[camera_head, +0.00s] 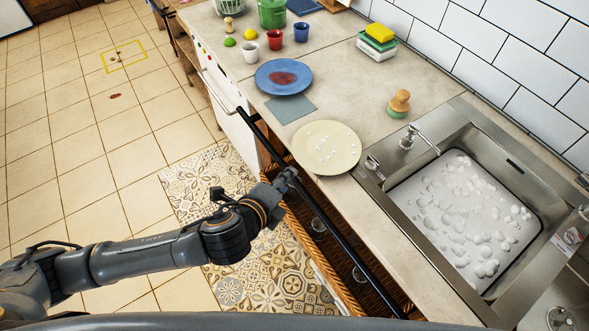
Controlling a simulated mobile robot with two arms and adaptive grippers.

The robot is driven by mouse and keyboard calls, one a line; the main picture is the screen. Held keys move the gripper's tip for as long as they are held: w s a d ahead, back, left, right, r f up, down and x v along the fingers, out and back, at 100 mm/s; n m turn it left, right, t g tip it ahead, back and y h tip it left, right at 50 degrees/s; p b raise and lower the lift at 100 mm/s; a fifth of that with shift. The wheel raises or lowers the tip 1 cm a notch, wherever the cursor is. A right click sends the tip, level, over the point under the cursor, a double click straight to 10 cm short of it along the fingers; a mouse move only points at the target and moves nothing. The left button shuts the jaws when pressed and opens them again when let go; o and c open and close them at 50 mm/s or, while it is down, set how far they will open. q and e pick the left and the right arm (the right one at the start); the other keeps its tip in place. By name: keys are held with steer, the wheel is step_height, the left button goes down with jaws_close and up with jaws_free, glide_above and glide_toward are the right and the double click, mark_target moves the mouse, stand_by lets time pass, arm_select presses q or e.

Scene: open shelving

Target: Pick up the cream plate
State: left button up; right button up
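The cream plate (327,160) lies flat on the counter, between a blue plate and the sink, with small white foam spots on it. My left gripper (289,177) is at the counter's front edge, just left of and below the plate in the camera_head view. It looks apart from the plate, but the exact gap is hard to judge. Its fingers are small and dark here, so their opening is unclear. My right gripper is not in view.
A blue plate (284,77) with a red stain lies beyond the cream plate. The sink (527,187) full of suds is to the right. A wooden brush (399,103) stands behind. A black rail (335,236) runs along the counter's front. Cups and sponges stand farther back.

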mark_target(304, 164)
arm_select(q)
steer(key=x, duration=1.1)
steer(key=shift+w+d+f+p, duration=0.1)
steer(key=shift+w+f+p, duration=0.1)
steer(key=shift+p, duration=0.15)
steer(key=shift+c, duration=0.5)
jaws_close()
